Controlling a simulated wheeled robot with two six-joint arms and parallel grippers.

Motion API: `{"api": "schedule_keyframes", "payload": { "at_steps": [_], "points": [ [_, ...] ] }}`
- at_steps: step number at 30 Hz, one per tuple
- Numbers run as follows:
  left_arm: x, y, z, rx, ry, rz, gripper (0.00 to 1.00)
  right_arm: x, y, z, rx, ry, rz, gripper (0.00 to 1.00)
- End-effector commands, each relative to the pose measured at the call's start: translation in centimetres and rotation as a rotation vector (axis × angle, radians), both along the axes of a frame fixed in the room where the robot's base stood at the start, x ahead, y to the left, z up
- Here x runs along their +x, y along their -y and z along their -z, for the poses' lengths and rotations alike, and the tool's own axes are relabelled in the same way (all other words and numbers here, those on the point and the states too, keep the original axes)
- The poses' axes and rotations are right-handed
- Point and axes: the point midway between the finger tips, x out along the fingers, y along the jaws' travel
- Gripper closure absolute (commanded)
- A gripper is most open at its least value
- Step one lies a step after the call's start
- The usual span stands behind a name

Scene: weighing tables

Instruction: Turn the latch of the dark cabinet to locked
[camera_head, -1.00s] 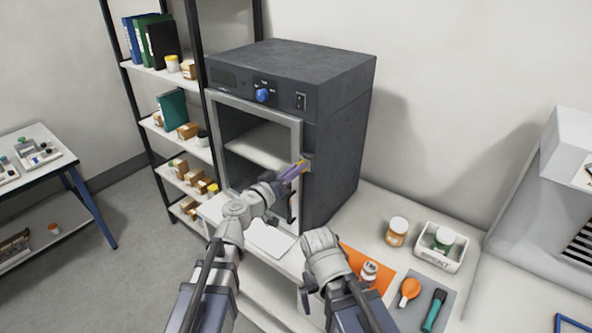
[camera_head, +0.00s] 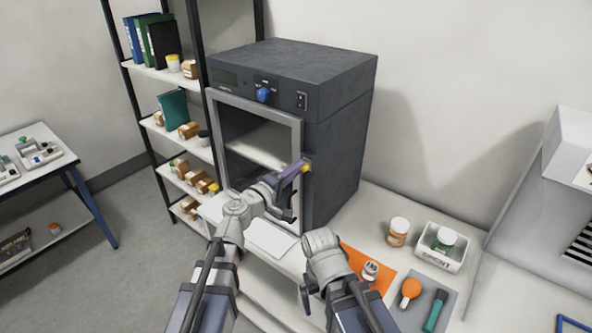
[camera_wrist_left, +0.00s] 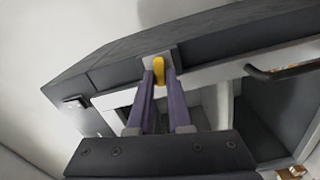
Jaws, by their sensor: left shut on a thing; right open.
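The dark cabinet (camera_head: 340,150) stands on the bench with its grey-framed front facing me. Its yellow latch (camera_wrist_left: 158,70) sits on a small grey plate at the frame's edge in the left wrist view. It also shows at the right side of the front in the head view (camera_head: 306,168). My left gripper (camera_head: 301,168) is shut on the latch, its purple fingers on either side of it. Whether the latch is at locked cannot be read. My right gripper (camera_head: 306,297) is low in front of the bench, away from the cabinet; its fingers are hardly visible.
A blue knob (camera_head: 263,95) is on the cabinet's top panel. A black handle (camera_wrist_left: 285,72) is near the latch. A shelf rack (camera_head: 158,75) stands left. An orange mat (camera_head: 380,263), a jar (camera_head: 398,232) and a white bin (camera_head: 436,258) are on the bench at right.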

Motion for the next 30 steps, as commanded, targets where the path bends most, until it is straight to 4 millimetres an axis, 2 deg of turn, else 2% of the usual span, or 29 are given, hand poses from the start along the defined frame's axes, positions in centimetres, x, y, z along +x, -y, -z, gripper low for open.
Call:
{"api": "schedule_keyframes", "payload": {
  "at_steps": [12, 30],
  "points": [
    [-0.05, -0.04, 0.16, -0.15, -0.11, 0.0, 1.0, 0.0, 0.0, 0.13, 0.0, 0.0, 0.0, 0.0],
    [-0.09, -0.05, 0.19, -0.175, -0.13, 0.0, 1.0, 0.0, 0.0, 0.15, 0.0, 0.0, 0.0, 0.0]
  ]
}}
